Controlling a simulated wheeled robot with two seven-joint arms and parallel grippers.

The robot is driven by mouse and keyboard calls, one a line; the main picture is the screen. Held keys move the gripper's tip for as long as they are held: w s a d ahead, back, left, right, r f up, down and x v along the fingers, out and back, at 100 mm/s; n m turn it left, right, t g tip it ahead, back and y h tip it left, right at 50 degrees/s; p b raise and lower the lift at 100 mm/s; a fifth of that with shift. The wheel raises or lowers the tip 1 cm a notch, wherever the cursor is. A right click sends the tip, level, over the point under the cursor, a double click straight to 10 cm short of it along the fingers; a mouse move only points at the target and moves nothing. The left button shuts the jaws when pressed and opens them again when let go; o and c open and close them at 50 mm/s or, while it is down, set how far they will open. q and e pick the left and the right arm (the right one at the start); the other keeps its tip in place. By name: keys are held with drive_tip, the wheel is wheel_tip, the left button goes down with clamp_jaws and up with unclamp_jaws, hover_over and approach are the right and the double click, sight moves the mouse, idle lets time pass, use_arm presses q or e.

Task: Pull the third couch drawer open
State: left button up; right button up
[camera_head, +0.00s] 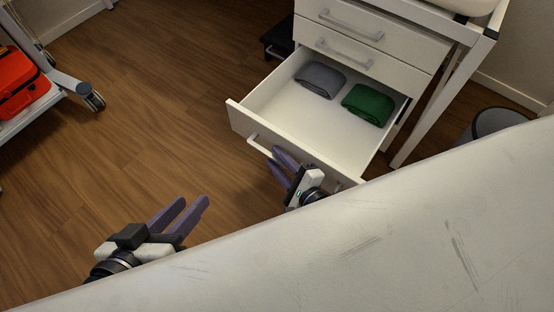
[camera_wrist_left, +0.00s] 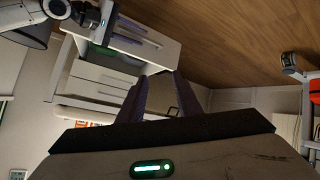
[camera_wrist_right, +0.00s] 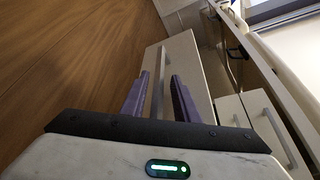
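The white drawer cabinet stands at the top right of the head view. Its third drawer (camera_head: 345,136) from the top is pulled far out, with a grey folded cloth (camera_head: 320,78) and a green folded cloth (camera_head: 368,104) inside. The drawer's bar handle (camera_head: 258,146) is partly hidden by my right gripper (camera_head: 273,157). In the right wrist view, the handle (camera_wrist_right: 158,85) lies between the spread fingers of this gripper (camera_wrist_right: 159,74), with gaps beside it. My left gripper (camera_head: 194,199) is open and empty over the floor at lower left, away from the drawer.
Two upper drawers (camera_head: 330,38) are shut. A large pale surface (camera_head: 400,240) fills the lower right of the head view. A trolley with a red case (camera_head: 20,85) stands at the left, and a dark bin (camera_head: 497,122) at the right. Wooden floor left of the drawer is clear.

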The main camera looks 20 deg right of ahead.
use_arm(q)
drive_tip(key=shift+r, duration=0.15)
